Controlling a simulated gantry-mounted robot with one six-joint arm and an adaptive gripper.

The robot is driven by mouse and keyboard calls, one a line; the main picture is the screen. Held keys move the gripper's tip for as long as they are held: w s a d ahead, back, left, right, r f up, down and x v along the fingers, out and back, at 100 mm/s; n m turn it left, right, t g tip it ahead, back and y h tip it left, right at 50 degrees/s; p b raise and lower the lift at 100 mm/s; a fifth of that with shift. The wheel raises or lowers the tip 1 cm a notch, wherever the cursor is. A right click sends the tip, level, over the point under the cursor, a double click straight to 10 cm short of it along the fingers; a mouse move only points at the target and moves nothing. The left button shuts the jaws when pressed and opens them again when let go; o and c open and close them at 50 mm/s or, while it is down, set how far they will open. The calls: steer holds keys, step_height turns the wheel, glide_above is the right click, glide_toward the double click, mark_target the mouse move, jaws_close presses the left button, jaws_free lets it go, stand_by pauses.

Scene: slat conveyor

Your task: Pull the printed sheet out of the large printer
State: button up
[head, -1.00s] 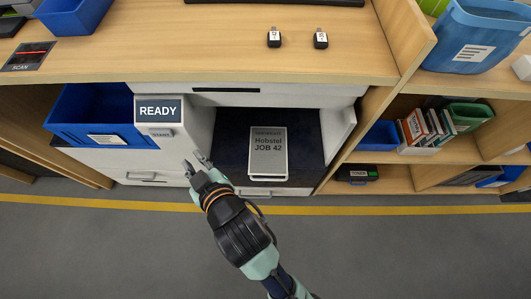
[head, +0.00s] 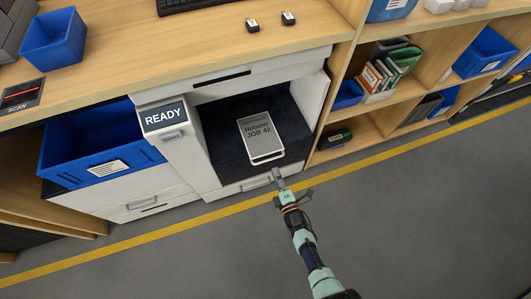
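The large printer (head: 168,172) is a white cabinet under the wooden counter, with a dark open bay (head: 222,140) and a panel (head: 164,117) reading "READY". The printed sheet (head: 268,138) is a grey rectangle marked "Hobstel JOB 42". It lies flat in the bay, with a pale loop-like edge at its front. My gripper (head: 277,175) is just in front of and below the sheet's front edge, near the printer's lower drawer handle. It appears apart from the sheet and holds nothing that I can see. Its fingers are too small and edge-on to tell their opening.
A blue bin (head: 95,155) sits left of the bay. Shelves (head: 350,118) with books and boxes stand close on the right. The counter (head: 200,52) overhangs the bay. The grey floor (head: 190,260) in front is clear, with a yellow line (head: 140,240).

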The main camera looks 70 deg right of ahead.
steer(key=b+x, duration=0.1)
steer(key=x, duration=0.7)
steer(key=shift+w+d+b, duration=0.25)
steer(key=shift+w+b, duration=0.05)
steer(key=shift+c, duration=0.2)
jaws_close()
